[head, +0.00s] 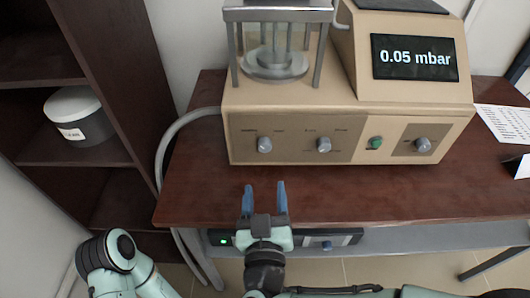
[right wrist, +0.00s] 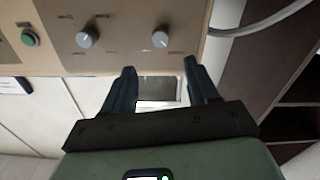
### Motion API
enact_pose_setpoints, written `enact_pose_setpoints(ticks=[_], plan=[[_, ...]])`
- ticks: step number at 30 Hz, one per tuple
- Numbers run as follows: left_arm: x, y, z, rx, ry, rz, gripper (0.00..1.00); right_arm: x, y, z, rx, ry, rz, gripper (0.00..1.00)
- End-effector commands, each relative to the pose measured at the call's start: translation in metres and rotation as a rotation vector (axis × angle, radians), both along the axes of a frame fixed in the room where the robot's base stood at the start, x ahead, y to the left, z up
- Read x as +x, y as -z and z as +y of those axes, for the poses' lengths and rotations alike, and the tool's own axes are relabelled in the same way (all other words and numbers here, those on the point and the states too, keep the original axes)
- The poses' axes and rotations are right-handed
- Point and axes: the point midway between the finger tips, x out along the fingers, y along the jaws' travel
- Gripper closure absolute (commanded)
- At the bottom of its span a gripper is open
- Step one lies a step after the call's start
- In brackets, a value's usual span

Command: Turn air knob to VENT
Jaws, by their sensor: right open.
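A beige device (head: 240,125) stands on the table, with grey knobs on its front panel: a left knob (head: 264,144), a middle knob (head: 324,144) and a right knob (head: 423,145). The labels are too small to read, so I cannot tell which is the air knob. My right gripper (head: 265,187) is open and empty, in front of and apart from the left knob. In the right wrist view, the left knob (right wrist: 160,40) shows just beyond the open fingers (right wrist: 159,68), and the middle knob (right wrist: 86,40) is to its left. My left gripper is out of view.
A green button (head: 375,143) sits between the middle and right knobs. The display (head: 415,58) reads 0.05 mbar. A glass chamber (head: 275,50) stands on top of the device. A grey hose (head: 165,150) runs down its left side. The wooden table (head: 400,190) is clear in front.

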Motion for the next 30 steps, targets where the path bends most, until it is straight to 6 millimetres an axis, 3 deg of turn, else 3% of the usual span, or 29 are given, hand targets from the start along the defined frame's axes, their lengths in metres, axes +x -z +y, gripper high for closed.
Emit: enact_pose_setpoints(ticks=[9, 15, 21, 29, 30], plan=[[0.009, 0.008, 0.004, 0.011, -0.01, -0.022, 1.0, 0.069, 0.002, -0.001, 0.0, 0.003, 0.003, 0.41], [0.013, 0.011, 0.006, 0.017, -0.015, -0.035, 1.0, 0.1, 0.002, 0.0, -0.001, 0.002, 0.003, 0.41], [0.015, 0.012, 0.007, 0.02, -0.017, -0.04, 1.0, 0.113, 0.001, 0.0, -0.003, -0.001, 0.002, 0.41], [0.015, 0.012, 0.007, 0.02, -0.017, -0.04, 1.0, 0.114, 0.001, 0.0, -0.002, -0.001, 0.001, 0.41], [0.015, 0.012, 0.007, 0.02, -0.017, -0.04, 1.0, 0.114, 0.001, 0.0, -0.002, -0.001, 0.001, 0.48]])
